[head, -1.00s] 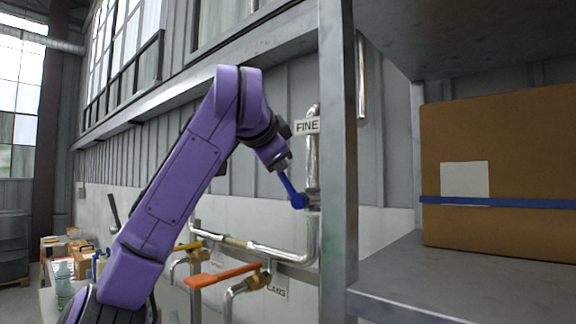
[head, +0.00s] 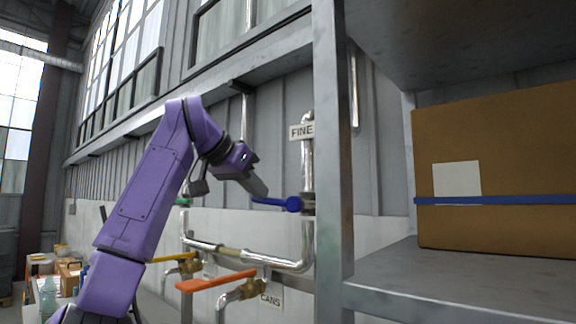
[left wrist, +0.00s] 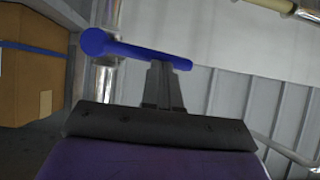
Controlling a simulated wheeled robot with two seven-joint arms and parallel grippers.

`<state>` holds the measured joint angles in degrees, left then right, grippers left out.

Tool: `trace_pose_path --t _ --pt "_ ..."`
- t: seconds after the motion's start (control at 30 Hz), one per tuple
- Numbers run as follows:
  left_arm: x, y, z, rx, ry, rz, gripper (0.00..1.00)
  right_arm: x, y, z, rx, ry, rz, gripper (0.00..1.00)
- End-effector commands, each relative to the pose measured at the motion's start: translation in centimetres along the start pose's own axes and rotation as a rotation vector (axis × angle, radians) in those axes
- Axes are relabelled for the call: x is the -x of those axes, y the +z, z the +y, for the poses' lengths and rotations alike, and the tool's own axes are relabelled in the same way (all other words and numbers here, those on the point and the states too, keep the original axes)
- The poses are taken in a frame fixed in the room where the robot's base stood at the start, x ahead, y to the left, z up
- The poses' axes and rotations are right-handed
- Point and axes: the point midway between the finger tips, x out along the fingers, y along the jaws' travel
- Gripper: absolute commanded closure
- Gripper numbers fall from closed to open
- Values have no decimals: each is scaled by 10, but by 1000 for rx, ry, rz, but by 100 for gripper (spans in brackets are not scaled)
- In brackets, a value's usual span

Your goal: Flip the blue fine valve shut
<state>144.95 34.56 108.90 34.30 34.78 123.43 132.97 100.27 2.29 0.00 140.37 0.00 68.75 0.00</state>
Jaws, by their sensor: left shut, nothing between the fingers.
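The blue valve handle (head: 276,203) sits on the vertical pipe (head: 307,165) under the FINE label (head: 301,131). It lies about level and points left, crosswise to the pipe. My left gripper (head: 262,191) is shut and empty, with its fingertips just above the handle's free end. In the left wrist view the shut fingers (left wrist: 163,72) reach the blue handle (left wrist: 140,53) near its outer part. They seem to touch it or be very close, but I cannot tell which. My right gripper is not in view.
A grey metal shelf post (head: 331,160) stands close right of the valve. A cardboard box (head: 495,220) with a blue band sits on the shelf. Below are an orange handle (head: 217,280), a yellow handle (head: 175,257) and the CANS label (head: 271,300).

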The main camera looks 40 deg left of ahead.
Motion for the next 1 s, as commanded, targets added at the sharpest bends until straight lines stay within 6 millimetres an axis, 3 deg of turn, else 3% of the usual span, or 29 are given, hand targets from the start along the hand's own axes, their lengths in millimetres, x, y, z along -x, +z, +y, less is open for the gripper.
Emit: trace_pose_path --t 0.77,1.0 --pt "-2 3 -2 50 33 0 100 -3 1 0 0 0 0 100" --pt "26 -7 2 45 41 3 100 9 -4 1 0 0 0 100"
